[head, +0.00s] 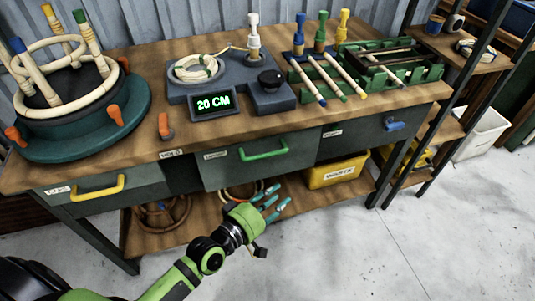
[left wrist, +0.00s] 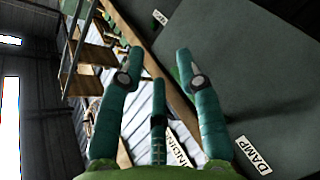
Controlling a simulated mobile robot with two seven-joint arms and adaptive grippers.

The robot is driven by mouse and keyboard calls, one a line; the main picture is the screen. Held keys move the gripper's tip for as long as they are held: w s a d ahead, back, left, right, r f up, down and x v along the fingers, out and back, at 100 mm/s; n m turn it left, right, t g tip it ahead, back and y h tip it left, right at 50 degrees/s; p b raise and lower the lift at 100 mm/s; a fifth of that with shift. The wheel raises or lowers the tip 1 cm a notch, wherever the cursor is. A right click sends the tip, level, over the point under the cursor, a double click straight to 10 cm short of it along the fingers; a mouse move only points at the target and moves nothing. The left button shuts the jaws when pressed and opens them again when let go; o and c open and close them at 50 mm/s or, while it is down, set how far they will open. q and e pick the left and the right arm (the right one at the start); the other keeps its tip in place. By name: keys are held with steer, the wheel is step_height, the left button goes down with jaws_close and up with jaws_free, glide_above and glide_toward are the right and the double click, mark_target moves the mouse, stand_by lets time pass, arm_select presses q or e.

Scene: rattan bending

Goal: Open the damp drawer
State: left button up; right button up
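The damp drawer is the middle drawer (head: 225,173) under the bench top, with a green bar handle (head: 263,150). Its white DAMP label (left wrist: 253,155) reads clearly in the left wrist view, where its dark face fills the right side. My left gripper (head: 268,203) is in front of and below this drawer, its fingers spread and pointing right. The left wrist view shows the three teal fingers (left wrist: 157,75) apart with nothing between them. The green handle is apart from the fingers in the head view. I cannot make it out in the left wrist view. My right gripper is not in view.
A drawer with a yellow handle (head: 97,188) is at left, one with a blue handle (head: 396,125) at right. A yellow bin (head: 337,171) stands on the lower shelf. The bench top (head: 240,120) holds a round jig and a 20 CM display (head: 213,104). Floor in front is clear.

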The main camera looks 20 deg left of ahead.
mark_target(266, 156)
arm_select(q)
steer(key=w+a+r+n+t+y, duration=0.1)
steer(key=a+n, duration=0.1)
steer(key=w+a+n+t+y, duration=0.1)
steer(key=a+n+t, duration=0.1)
steer(key=w+a+r+n+t+y, duration=0.1)
steer(key=w+a+n, duration=0.1)
steer(key=shift+a+r+n, duration=0.2)
steer(key=shift+r+n, duration=0.15)
steer(key=shift+n, duration=0.05)
steer(key=x, duration=0.7)
steer(key=shift+r, duration=0.15)
steer(key=shift+s, duration=0.1)
steer(key=shift+c, duration=0.4)
jaws_close()
